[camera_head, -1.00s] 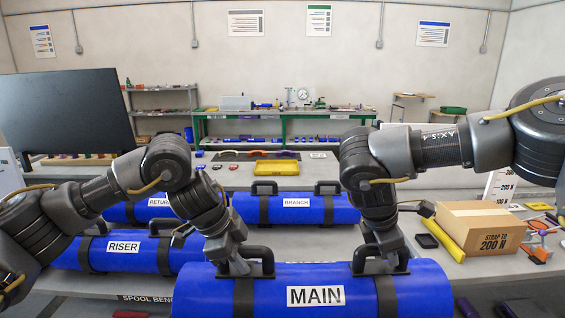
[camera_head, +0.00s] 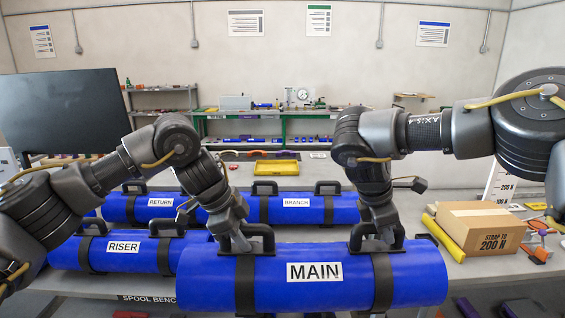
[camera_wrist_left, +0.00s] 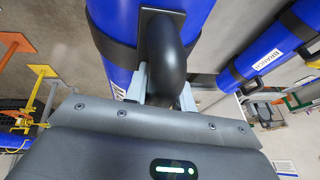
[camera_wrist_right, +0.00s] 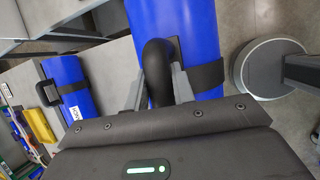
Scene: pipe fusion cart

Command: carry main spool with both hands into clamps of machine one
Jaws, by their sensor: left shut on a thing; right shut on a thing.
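The main spool (camera_head: 420,280) is a thick blue cylinder with a white MAIN label, black bands and two black handles. It is held across the front of the head view, nearest to me. My left gripper (camera_head: 238,245) is shut on its left handle, which also shows in the left wrist view (camera_wrist_left: 166,55). My right gripper (camera_head: 384,238) is shut on its right handle, which also shows in the right wrist view (camera_wrist_right: 157,75). The spool looks close to level, its right end slightly higher. No machine clamps can be made out clearly.
The riser spool (camera_head: 124,262), return spool (camera_head: 120,210) and branch spool (camera_head: 335,208) lie on the bench behind the main spool. A cardboard box (camera_head: 478,225) and a yellow bar (camera_head: 447,243) sit at right. A dark monitor (camera_head: 60,110) stands at left.

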